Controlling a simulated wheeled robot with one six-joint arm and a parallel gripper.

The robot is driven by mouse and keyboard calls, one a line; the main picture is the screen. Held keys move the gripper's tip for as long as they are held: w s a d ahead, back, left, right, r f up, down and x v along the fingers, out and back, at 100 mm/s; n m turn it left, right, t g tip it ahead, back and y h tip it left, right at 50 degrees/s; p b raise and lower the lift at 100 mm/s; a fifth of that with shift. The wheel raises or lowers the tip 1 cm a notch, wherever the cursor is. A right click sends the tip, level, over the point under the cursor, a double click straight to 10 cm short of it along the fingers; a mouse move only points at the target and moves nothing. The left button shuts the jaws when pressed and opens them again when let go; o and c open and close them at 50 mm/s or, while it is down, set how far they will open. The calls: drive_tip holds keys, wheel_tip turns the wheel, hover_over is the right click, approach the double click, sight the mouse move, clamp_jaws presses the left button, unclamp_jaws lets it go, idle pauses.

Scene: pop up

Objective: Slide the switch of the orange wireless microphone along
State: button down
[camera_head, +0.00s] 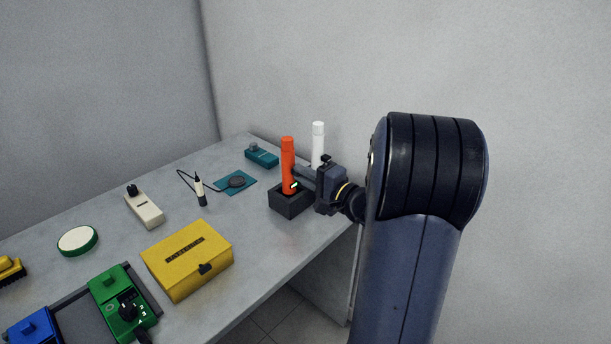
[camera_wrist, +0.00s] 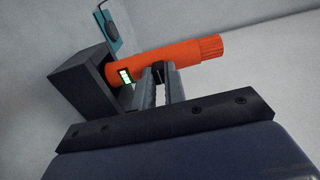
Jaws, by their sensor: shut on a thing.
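The orange wireless microphone (camera_head: 288,165) stands upright in a black square holder (camera_head: 291,204) near the table's right edge. In the wrist view the microphone (camera_wrist: 190,52) lies across the picture, its base in the holder (camera_wrist: 82,82). A small lit green-and-white panel (camera_wrist: 125,76) shows low on its side. My gripper (camera_wrist: 158,70) is at the microphone's side, above that panel, its fingers shut on a small dark piece that appears to be the switch (camera_wrist: 158,68). In the head view my gripper (camera_head: 298,172) reaches in from the right; its fingertips are hard to make out.
A white cylinder (camera_head: 318,143) stands close behind the microphone. A teal box (camera_head: 261,155), a teal pad (camera_head: 236,182) and a black-and-white pen-like tool (camera_head: 200,189) lie to the left. A yellow box (camera_head: 187,262) sits nearer the front. The wall is close behind.

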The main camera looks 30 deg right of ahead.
drive_tip(key=shift+f+b, duration=0.7)
drive_tip(key=shift+b, duration=0.35)
drive_tip(key=c, duration=1.4)
unclamp_jaws()
drive_tip(key=v, duration=1)
drive_tip(key=shift+s+d, duration=0.15)
drive_tip(key=shift+s, duration=0.25)
drive_tip(key=shift+r, duration=0.1)
drive_tip(key=x, duration=1.1)
drive_tip(key=shift+r+p, duration=0.1)
drive_tip(key=shift+p, duration=0.2)
